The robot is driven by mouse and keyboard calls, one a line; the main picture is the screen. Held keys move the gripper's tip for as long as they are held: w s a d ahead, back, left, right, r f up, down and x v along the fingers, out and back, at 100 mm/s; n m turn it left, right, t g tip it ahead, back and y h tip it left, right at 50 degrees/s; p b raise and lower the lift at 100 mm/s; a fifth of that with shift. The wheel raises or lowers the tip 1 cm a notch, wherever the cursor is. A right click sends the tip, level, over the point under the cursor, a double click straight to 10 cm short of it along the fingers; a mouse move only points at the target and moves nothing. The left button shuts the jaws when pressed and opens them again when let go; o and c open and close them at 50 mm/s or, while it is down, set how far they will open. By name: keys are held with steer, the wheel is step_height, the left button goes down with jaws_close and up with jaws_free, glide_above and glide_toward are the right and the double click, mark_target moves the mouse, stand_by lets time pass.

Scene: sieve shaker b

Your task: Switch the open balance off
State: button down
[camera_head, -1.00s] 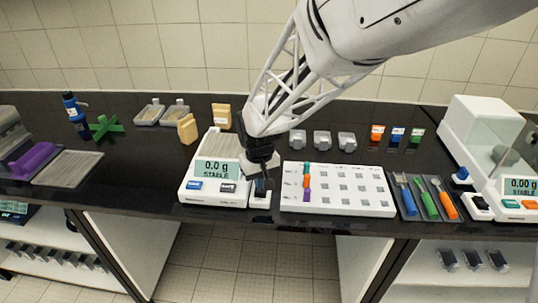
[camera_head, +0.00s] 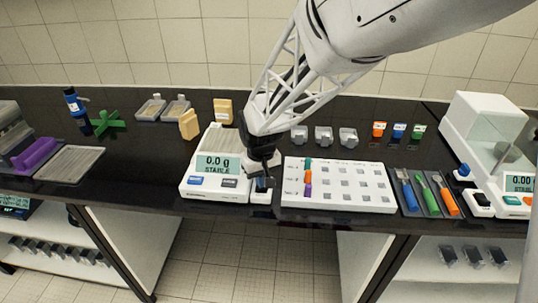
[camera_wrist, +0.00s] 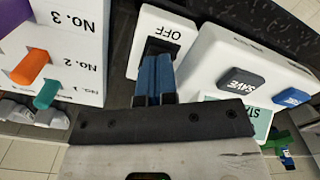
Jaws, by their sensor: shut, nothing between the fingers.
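The open balance (camera_head: 215,175) is white, with a lit display (camera_head: 217,165) reading 0.0 g STABLE and a blue and a grey key in front. Attached or close by its right side is a small white switch box (camera_head: 261,197). In the wrist view the switch box (camera_wrist: 150,25) carries a black rocker switch (camera_wrist: 160,47) and the word OFF. My gripper (camera_head: 262,182) is shut and empty, its blue fingertips (camera_wrist: 155,58) over the rocker, covering part of it. I cannot tell whether they touch it.
A white rack (camera_head: 337,185) with coloured pegs stands close to the right of the switch box. A glass-shielded balance (camera_head: 490,130) with its own switch box is at far right. Brushes (camera_head: 428,193) lie between.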

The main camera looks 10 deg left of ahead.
steer(key=shift+f, duration=0.35)
steer(key=shift+r, duration=3.55)
steer(key=shift+s+d+r, duration=0.1)
steer(key=shift+d+r, duration=0.05)
steer(key=shift+d, duration=0.1)
steer(key=s+d+r+m, duration=0.1)
steer(key=s+d+r, duration=0.2)
steer(key=d, duration=0.2)
steer(key=s+d+r+m+t, duration=0.1)
steer(key=s+d+r, duration=0.15)
steer(key=d, duration=0.25)
steer(key=s+d+r+m, duration=0.1)
steer(key=s+d+r, duration=0.15)
steer(key=d, duration=0.25)
steer(key=s+d+r+m+t, duration=0.1)
steer(key=s+d+r+m, duration=0.1)
steer(key=s+d, duration=0.9)
steer(key=shift+s+d+m+t, duration=0.25)
steer(key=shift+s+m, duration=0.35)
steer(key=shift+s, duration=1.65)
